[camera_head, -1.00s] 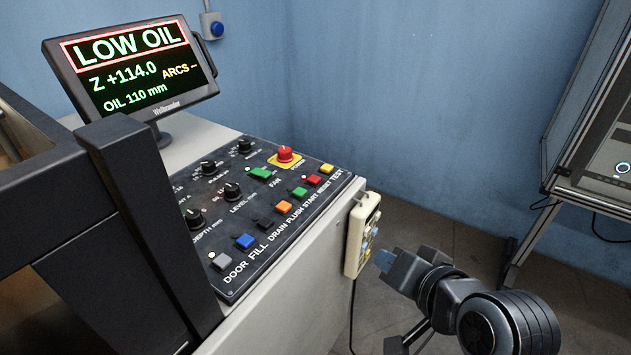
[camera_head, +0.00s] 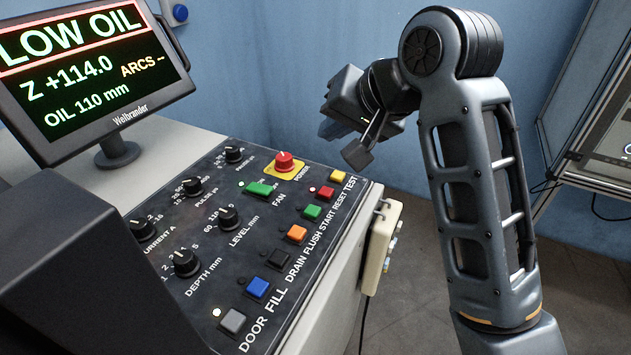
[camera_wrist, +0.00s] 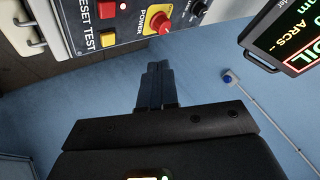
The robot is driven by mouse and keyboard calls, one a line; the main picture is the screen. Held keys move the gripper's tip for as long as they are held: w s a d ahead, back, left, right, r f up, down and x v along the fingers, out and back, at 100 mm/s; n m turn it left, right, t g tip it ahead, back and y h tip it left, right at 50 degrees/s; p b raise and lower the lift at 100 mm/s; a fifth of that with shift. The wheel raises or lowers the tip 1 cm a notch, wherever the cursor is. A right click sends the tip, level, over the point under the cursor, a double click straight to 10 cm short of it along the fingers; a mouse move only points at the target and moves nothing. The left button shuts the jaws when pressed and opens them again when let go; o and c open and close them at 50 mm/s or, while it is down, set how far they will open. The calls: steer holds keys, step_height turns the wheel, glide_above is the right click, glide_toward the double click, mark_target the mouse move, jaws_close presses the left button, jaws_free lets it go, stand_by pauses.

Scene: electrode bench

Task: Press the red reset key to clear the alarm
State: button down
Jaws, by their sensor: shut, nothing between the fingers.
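The red reset key (camera_head: 325,192) sits in the key row on the sloped black panel, between the green START key (camera_head: 312,211) and the yellow TEST key (camera_head: 338,177). In the wrist view the red key (camera_wrist: 106,10) is at the top edge, left of the gripper. My gripper (camera_head: 329,129) is above and beyond the panel's far right corner, apart from the key. Its fingertips (camera_wrist: 157,67) are together and empty. The alarm screen (camera_head: 90,70) reads LOW OIL in a red frame.
A red POWER mushroom button (camera_head: 285,162) on a yellow base stands up close to the reset key. Several black knobs and a green FAN switch (camera_head: 260,188) are on the panel. A beige pendant (camera_head: 380,247) hangs on the machine's right side.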

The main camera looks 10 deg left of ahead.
stand_by(0.3)
steer(key=b, duration=0.8)
glide_above(330, 193)
step_height(330, 193, down, 7)
steer(key=shift+r, duration=0.15)
steer(key=shift+f, duration=1)
steer(key=shift+f, duration=0.2)
stand_by(0.7)
steer(key=shift+f, duration=0.25)
steer(key=shift+f, duration=0.45)
stand_by(0.8)
steer(key=shift+p, duration=0.3)
steer(key=shift+r+p, duration=0.9)
steer(key=shift+p, duration=0.2)
